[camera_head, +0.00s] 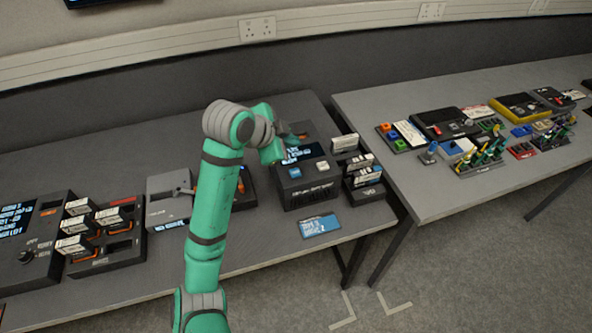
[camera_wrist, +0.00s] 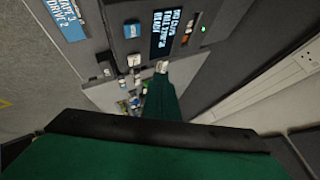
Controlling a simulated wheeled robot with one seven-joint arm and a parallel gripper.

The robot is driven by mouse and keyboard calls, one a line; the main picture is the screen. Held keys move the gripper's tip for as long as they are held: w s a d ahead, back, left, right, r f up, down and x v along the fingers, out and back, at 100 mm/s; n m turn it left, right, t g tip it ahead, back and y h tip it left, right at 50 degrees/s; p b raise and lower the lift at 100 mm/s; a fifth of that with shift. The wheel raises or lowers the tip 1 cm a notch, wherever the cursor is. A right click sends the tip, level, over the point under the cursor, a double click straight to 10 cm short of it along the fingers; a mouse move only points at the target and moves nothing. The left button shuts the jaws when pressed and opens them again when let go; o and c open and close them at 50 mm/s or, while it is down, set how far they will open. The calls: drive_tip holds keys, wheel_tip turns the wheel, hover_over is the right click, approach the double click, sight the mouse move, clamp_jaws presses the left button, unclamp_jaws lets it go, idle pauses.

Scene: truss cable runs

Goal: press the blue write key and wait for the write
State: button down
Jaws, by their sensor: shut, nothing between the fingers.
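The blue key (camera_head: 294,172) is on the sloped front of a dark drive unit (camera_head: 314,196), below its lit display (camera_head: 304,152). It also shows in the wrist view (camera_wrist: 131,29). A pale grey key (camera_head: 321,165) sits beside it, also seen in the wrist view (camera_wrist: 133,60). My gripper (camera_wrist: 162,67) is shut and empty. In the wrist view its tip shows near the display and the pale key, clear of the blue key. Its height above the unit cannot be told. In the head view my arm's end is at the unit's left, with the fingertips not clear.
A blue label card (camera_head: 320,226) lies in front of the unit. A rack of white-labelled cartridges (camera_head: 365,180) stands close on its right. A grey box (camera_head: 168,202) and a cartridge tray (camera_head: 105,237) stand to the left. A second table (camera_head: 440,190) is beyond a gap.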

sight(292, 175)
drive_tip(key=shift+f, duration=4.4)
drive_tip(key=shift+f, duration=0.1)
drive_tip(key=shift+f, duration=0.35)
drive_tip(key=shift+f, duration=0.5)
drive_tip(key=shift+r, duration=0.95)
